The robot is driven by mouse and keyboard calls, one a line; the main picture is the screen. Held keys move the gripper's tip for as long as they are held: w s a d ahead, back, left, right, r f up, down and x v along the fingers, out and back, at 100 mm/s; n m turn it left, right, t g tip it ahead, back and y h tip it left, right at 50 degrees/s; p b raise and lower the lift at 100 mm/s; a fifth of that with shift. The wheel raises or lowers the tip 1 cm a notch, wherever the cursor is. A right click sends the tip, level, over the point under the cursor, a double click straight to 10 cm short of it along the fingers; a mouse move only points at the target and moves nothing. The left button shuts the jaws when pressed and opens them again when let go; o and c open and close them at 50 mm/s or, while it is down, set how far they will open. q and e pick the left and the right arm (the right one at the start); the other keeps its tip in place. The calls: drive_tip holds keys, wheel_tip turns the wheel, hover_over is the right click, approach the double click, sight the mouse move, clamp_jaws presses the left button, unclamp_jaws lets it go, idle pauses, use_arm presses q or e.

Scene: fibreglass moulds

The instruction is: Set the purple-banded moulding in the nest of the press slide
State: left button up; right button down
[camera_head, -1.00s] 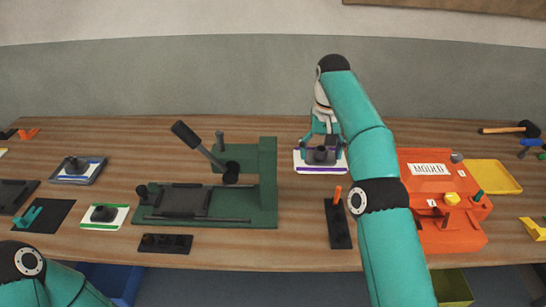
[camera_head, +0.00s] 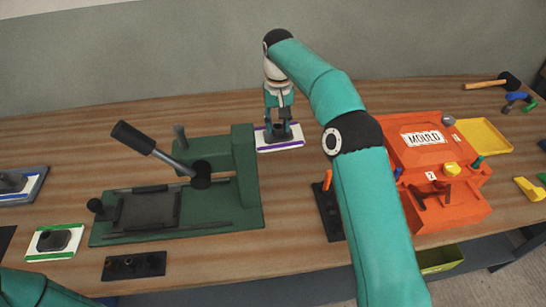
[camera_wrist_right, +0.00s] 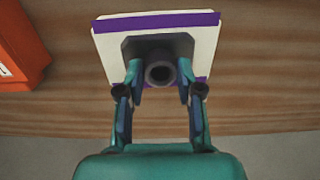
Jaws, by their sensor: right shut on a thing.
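The purple-banded moulding (camera_head: 294,143) is a white plate with purple strips and a dark raised boss. It is right of the back of the green press. My right gripper (camera_head: 279,124) is above it, pointing down. In the right wrist view, the moulding (camera_wrist_right: 113,55) lies below the fingers, which are shut on its dark boss (camera_wrist_right: 160,68). I cannot tell whether the plate touches the bench. The press slide (camera_head: 147,208) is a dark framed plate on the green base (camera_head: 243,207), with nothing in its nest. My left gripper is out of view.
The press lever (camera_head: 150,144) leans up to the left. A green-banded moulding (camera_head: 50,240) and a blue-banded one (camera_head: 20,183) lie left. A black block with an orange peg (camera_head: 327,212) and an orange mould machine (camera_head: 430,155) stand right. Bare bench lies behind the press.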

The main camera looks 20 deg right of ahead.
hover_over(278, 160)
drive_tip(key=f, duration=0.7)
drive_tip(key=shift+w, duration=0.3)
drive_tip(key=shift+s+f, duration=0.2)
drive_tip(key=shift+f, duration=0.9)
drive_tip(key=shift+s+f, duration=0.15)
drive_tip(key=shift+f, duration=0.95)
drive_tip(key=c, duration=1)
unclamp_jaws()
drive_tip(key=shift+f, duration=0.1)
drive_tip(key=o, duration=0.6)
drive_tip(key=shift+w+f, duration=0.15)
drive_tip(key=o, duration=0.4)
drive_tip(key=shift+r, duration=0.25)
drive_tip(key=shift+w+r, duration=0.15)
